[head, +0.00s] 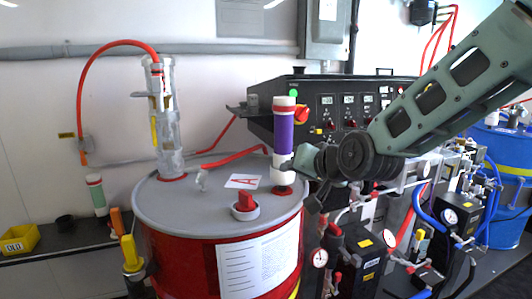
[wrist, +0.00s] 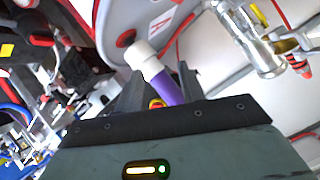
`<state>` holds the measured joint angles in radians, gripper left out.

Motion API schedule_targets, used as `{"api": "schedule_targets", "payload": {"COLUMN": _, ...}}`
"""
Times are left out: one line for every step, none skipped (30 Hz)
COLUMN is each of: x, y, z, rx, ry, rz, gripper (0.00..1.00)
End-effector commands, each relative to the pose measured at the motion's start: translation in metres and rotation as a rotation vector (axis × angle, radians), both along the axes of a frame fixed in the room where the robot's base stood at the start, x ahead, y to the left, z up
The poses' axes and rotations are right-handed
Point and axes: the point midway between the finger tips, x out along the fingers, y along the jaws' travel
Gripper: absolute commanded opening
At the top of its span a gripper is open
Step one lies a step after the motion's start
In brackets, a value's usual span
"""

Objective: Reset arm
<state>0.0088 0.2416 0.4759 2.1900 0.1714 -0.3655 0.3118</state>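My gripper (head: 291,166) is at the right side of a tube (head: 283,130) with a purple middle and white ends. The tube stands upright at the right edge of the grey drum lid (head: 205,222), over a dark red port. In the wrist view, the tube (wrist: 167,85) slants between the two dark fingers of my gripper (wrist: 160,78). The fingers are apart, with a gap showing beside the tube. Firm contact is not visible. My arm comes in from the upper right.
A clear and metal pump column (head: 168,120) with a red hose rises from the lid's back left. A red-capped fitting (head: 245,205) and an A card (head: 242,181) are on the lid. A control panel (head: 345,108) stands behind; gauges and hoses crowd the right. A yellow bin (head: 20,239) is left.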

Motion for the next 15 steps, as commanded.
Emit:
{"api": "schedule_targets", "payload": {"x": -0.035, "y": 0.014, "z": -0.011, "rx": -0.079, "ry": 0.073, "rz": 0.081, "gripper": 0.39}}
{"api": "schedule_targets", "payload": {"x": -0.055, "y": 0.019, "z": -0.019, "rx": -0.128, "ry": 0.117, "rz": 0.127, "gripper": 0.39}}
{"api": "schedule_targets", "payload": {"x": -0.081, "y": 0.023, "z": -0.029, "rx": -0.192, "ry": 0.176, "rz": 0.185, "gripper": 0.39}}
{"api": "schedule_targets", "payload": {"x": -0.102, "y": 0.024, "z": -0.037, "rx": -0.240, "ry": 0.221, "rz": 0.230, "gripper": 0.39}}
{"api": "schedule_targets", "payload": {"x": -0.123, "y": 0.024, "z": -0.044, "rx": -0.289, "ry": 0.265, "rz": 0.275, "gripper": 0.39}}
{"api": "schedule_targets", "payload": {"x": -0.151, "y": 0.022, "z": -0.053, "rx": -0.353, "ry": 0.323, "rz": 0.333, "gripper": 0.39}}
{"api": "schedule_targets", "payload": {"x": -0.172, "y": 0.019, "z": -0.059, "rx": -0.399, "ry": 0.365, "rz": 0.376, "gripper": 0.39}}
{"api": "schedule_targets", "payload": {"x": -0.192, "y": 0.015, "z": -0.064, "rx": -0.446, "ry": 0.406, "rz": 0.417, "gripper": 0.39}}
{"api": "schedule_targets", "payload": {"x": -0.217, "y": 0.009, "z": -0.070, "rx": -0.503, "ry": 0.458, "rz": 0.469, "gripper": 0.39}}
{"api": "schedule_targets", "payload": {"x": -0.235, "y": 0.003, "z": -0.073, "rx": -0.543, "ry": 0.495, "rz": 0.506, "gripper": 0.39}}
{"api": "schedule_targets", "payload": {"x": -0.251, "y": -0.003, "z": -0.076, "rx": -0.581, "ry": 0.529, "rz": 0.540, "gripper": 0.39}}
{"api": "schedule_targets", "payload": {"x": -0.271, "y": -0.011, "z": -0.079, "rx": -0.627, "ry": 0.572, "rz": 0.581, "gripper": 0.39}}
{"api": "schedule_targets", "payload": {"x": -0.284, "y": -0.017, "z": -0.081, "rx": -0.658, "ry": 0.601, "rz": 0.609, "gripper": 0.39}}
{"api": "schedule_targets", "payload": {"x": -0.295, "y": -0.022, "z": -0.082, "rx": -0.685, "ry": 0.626, "rz": 0.633, "gripper": 0.39}}
{"api": "schedule_targets", "payload": {"x": -0.308, "y": -0.029, "z": -0.083, "rx": -0.715, "ry": 0.655, "rz": 0.660, "gripper": 0.39}}
